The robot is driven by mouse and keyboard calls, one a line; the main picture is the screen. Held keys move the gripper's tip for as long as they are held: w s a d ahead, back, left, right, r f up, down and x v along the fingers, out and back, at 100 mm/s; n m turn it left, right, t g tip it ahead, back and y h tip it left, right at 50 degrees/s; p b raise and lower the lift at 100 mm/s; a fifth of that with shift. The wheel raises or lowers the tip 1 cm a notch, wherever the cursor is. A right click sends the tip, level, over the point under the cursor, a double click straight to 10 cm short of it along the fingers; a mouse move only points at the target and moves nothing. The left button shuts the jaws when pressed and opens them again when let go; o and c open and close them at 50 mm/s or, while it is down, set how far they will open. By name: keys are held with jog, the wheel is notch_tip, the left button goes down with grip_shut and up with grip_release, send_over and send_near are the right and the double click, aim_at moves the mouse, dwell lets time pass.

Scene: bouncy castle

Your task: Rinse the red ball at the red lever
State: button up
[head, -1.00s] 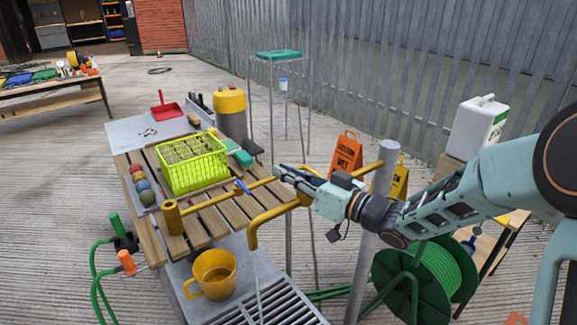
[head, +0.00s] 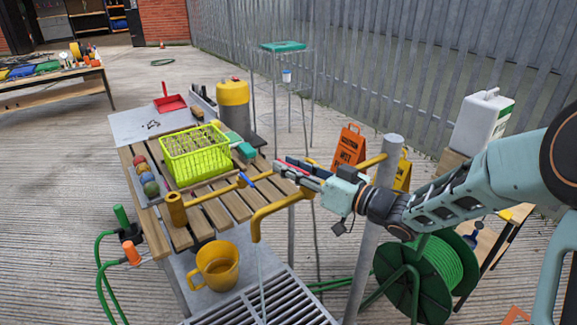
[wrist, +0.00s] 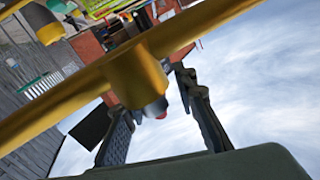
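My gripper (head: 286,168) is beside the yellow pipework over the slatted table, with its fingers apart. A small red piece, apparently the red lever (head: 294,160), shows against the fingers. In the wrist view, a yellow pipe fitting (wrist: 135,80) crosses in front of the fingers, and a bit of red (wrist: 162,115) shows between them; contact cannot be told. The red ball (head: 139,160) sits at the far end of a row of balls in a narrow tray on the table's left side. A thin pale line, like a water stream, hangs below the yellow spout (head: 257,225).
A blue lever (head: 246,181) is on the same pipe. A lime crate (head: 196,158) stands on the table (head: 215,217). A yellow mug (head: 216,265) stands near the floor grate (head: 285,300). A grey post (head: 375,220) and green hose reel (head: 425,275) are below my arm.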

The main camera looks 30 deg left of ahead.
jog(key=s+d, duration=0.2)
jog(key=d, duration=0.9)
jog(key=shift+d, duration=0.25)
